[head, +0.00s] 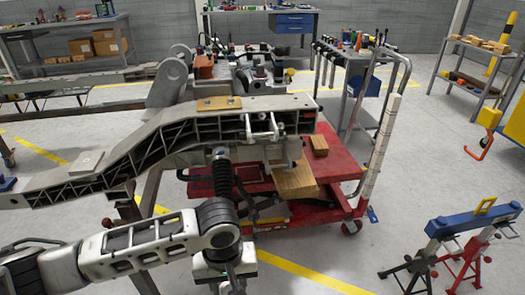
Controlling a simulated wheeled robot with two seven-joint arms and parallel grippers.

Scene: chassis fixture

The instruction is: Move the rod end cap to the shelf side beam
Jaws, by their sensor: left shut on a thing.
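My left arm comes in from the lower left, and its gripper (232,284) points down at the bottom edge, in front of the near chassis beam. It is shut on a small dark thing, probably the rod end cap, mostly hidden by the fingers and the picture edge. The near grey beam (150,150) runs from the left to the middle, with a pale plate (86,161) and a wooden plate (219,103) on top. A far grey beam (85,80) runs behind it. I cannot tell which is the shelf side beam.
A red lift cart (340,165) with wooden blocks (296,181) stands under and beside the near beam. A blue-topped stand (474,219) is at the lower right. A shelf (487,62) stands at the back right. The floor between cart and stand is clear.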

